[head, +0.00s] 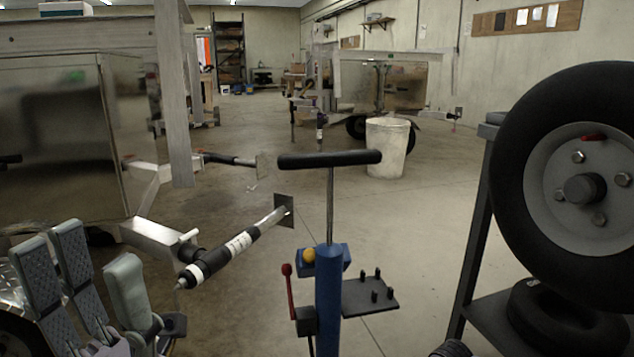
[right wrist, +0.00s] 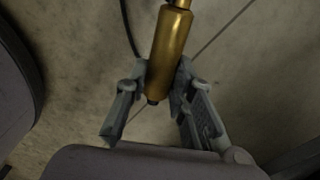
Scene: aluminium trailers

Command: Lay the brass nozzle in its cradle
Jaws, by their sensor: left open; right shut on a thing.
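The brass nozzle (right wrist: 171,45) shows in the right wrist view as a gold cylinder with a dark end. My right gripper (right wrist: 156,88) is shut on it, with a finger on each side of the lower part. Its upper end runs out of the picture. In the head view, a dark plate with several short upright pegs (head: 371,297) juts from the right side of a blue post; it looks like the cradle and is empty. My left gripper (head: 98,258) is open and empty at the lower left. I cannot make out the nozzle in the head view.
The blue post (head: 328,300) carries a black T-handle (head: 330,159), a yellow knob and a red lever. A trailer drawbar with a black-and-white jack (head: 222,258) reaches in from the left. A rack with a wheel (head: 580,190) stands at right. A white bin (head: 387,148) stands behind.

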